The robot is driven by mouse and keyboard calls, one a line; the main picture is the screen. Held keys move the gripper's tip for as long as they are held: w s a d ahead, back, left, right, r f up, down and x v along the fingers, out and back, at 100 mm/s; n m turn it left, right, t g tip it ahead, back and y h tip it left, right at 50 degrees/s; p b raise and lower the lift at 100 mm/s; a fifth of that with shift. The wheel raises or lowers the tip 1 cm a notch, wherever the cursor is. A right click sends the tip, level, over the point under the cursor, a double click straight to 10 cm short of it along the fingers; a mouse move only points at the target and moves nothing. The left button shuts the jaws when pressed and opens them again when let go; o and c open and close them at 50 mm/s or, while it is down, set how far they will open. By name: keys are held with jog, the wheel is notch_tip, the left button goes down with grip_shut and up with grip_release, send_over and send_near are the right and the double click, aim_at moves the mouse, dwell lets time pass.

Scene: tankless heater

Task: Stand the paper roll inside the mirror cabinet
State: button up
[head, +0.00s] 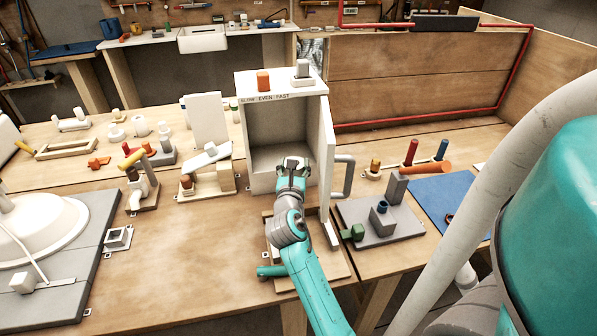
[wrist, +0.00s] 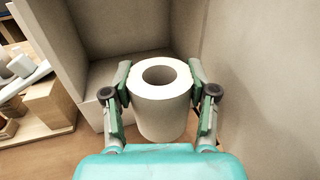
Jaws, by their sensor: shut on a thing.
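The mirror cabinet (head: 270,118) is a pale box on the wooden bench, with its door (head: 327,160) swung open on the right side. My gripper (head: 292,165) is at the cabinet's open front, left of the door. In the wrist view my gripper (wrist: 160,78) is shut on the white paper roll (wrist: 160,118), one finger on each side. The roll is upright, its hollow end facing the camera. The cabinet's inside (wrist: 120,40) shows behind it, and I cannot tell how far in the roll is. In the head view my gripper hides the roll.
An orange piece (head: 263,80) and a grey-white piece (head: 303,72) stand on the cabinet's top. A wooden stand (head: 207,180) is on the left, and a grey plate with blocks (head: 382,228) is on the right. Bare bench (head: 185,245) lies at front left.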

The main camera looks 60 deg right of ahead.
jog(key=w+d, duration=0.5)
jog(key=w, duration=0.2)
jog(key=w+d, duration=0.3)
jog(key=w, duration=0.1)
jog(key=shift+w+d+f, duration=0.1)
jog(key=shift+w+d, duration=0.05)
jog(key=shift+d, duration=0.2)
jog(key=shift+f, duration=0.6)
jog(key=shift+f, duration=0.5)
dwell(0.4)
jog(key=o, duration=1.5)
jog(key=shift+c, duration=0.2)
jog(key=shift+a, duration=0.1)
jog(key=v, duration=1.2)
